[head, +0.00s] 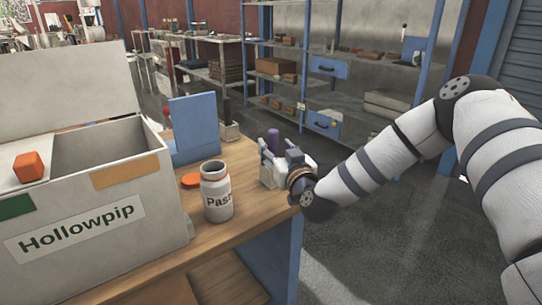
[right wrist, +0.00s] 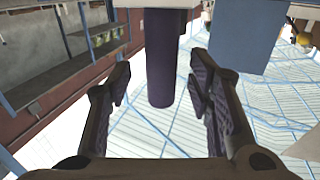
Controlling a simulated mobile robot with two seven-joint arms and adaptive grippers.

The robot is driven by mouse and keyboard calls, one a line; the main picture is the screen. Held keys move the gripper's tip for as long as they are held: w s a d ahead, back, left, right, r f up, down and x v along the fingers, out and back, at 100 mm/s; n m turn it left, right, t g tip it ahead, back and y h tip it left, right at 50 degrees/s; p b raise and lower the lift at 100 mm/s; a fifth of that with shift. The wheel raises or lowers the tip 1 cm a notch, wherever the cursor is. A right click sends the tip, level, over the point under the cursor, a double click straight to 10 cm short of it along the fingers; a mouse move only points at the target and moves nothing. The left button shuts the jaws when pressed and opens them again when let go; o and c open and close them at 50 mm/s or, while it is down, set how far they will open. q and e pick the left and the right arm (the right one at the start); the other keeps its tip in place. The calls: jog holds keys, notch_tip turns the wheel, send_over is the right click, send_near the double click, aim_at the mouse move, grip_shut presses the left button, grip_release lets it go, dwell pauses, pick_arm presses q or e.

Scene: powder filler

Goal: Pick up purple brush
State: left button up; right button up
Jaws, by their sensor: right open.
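The purple brush (head: 273,141) stands upright near the table's right edge, partly hidden behind my right gripper (head: 272,172) in the head view. Only its purple upper part shows there. In the right wrist view, the purple brush (right wrist: 165,62) is a dark cylinder coming down from the top edge, against a pale band at the top. My right gripper (right wrist: 160,88) is open, with one finger on each side of the brush in that picture. Gaps show on both sides, so I see no contact. My left gripper is out of view.
On the table (head: 250,222) stand a white jar (head: 216,195), an orange lid (head: 191,180), a blue stand (head: 195,125) and a small holder (head: 230,131) with a dark upright piece. A large Hollowpip box (head: 90,225) with an orange block (head: 29,167) fills the left.

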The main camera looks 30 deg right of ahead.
jog(key=shift+w+d+f, duration=0.15)
jog(key=shift+w+f, duration=0.1)
jog(key=shift+w, duration=0.4)
jog(key=shift+w+d+f, duration=0.1)
jog(key=shift+w+f, duration=0.1)
jog(key=shift+w, duration=0.4)
jog(key=shift+r, duration=0.25)
grip_shut()
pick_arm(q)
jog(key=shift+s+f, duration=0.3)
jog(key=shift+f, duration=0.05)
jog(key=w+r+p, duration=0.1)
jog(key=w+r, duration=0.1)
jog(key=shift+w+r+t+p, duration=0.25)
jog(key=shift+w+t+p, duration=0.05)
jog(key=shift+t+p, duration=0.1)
pick_arm(e)
notch_tip(320, 180, up, 10)
jog(key=shift+r, duration=0.1)
